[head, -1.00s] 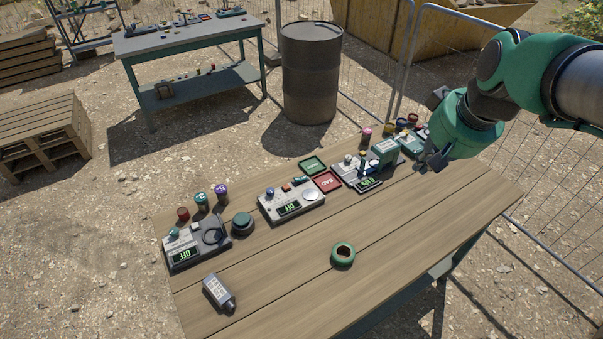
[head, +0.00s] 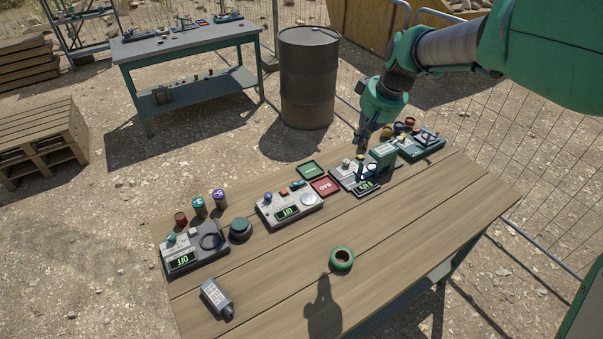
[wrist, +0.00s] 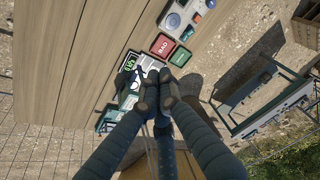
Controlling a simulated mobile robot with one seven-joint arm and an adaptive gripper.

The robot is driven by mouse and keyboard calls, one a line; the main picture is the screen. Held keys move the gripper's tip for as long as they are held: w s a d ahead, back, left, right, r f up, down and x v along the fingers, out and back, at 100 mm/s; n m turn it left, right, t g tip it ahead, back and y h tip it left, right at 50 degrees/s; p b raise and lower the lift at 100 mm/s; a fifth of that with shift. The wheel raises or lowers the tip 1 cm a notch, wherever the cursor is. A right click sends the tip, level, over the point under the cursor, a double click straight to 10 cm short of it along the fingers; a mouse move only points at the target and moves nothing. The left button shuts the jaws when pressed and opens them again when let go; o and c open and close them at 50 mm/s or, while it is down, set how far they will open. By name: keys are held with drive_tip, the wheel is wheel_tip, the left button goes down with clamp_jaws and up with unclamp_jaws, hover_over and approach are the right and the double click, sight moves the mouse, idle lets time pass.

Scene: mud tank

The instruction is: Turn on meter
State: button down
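Several grey meters with green-lit displays stand on the wooden table. The left meter (head: 195,247) and the middle meter (head: 290,206) both seem to read OFF. A third meter (head: 350,177) with a teal upright block has a lit display that I cannot read surely; it also shows in the wrist view (wrist: 131,66). A teal device (head: 421,145) sits at the far right end. My gripper (head: 361,143) hangs above and behind the third meter. Its dark fingertips (wrist: 158,88) look together in the wrist view, hiding part of that meter. I see nothing held.
Green (head: 312,171) and red BAD (head: 326,187) trays lie between the middle and third meters. Capped vials (head: 199,207) stand behind the left meter. A green ring (head: 342,259) and a grey bottle (head: 217,299) lie in front. The front right tabletop is clear.

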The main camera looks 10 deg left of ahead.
drive_tip(key=w+a+f+n+g, duration=0.1)
drive_tip(key=w+a+f, duration=0.5)
drive_tip(key=a+f, duration=0.2)
drive_tip(key=w+a+f+n, duration=0.1)
drive_tip(key=w+a+f, duration=0.5)
drive_tip(key=f, duration=0.5)
drive_tip(key=shift+a+n+g+y, duration=0.4)
drive_tip(key=shift+a, duration=0.7)
drive_tip(key=b, duration=0.2)
approach(296, 183)
drive_tip(key=x, duration=0.4)
drive_tip(key=shift+w+f, duration=0.4)
drive_tip(key=shift+w, duration=0.05)
drive_tip(key=shift+s+a+f, duration=0.1)
drive_tip(key=shift+a+f, duration=0.05)
drive_tip(key=shift+f, duration=0.2)
drive_tip(key=shift+s+a+f, duration=0.15)
drive_tip(key=shift+f, duration=0.25)
drive_tip(key=shift+s+a+f+t+h, duration=0.3)
drive_tip(key=shift+f+t+h, duration=0.1)
drive_tip(key=shift+t, duration=0.1)
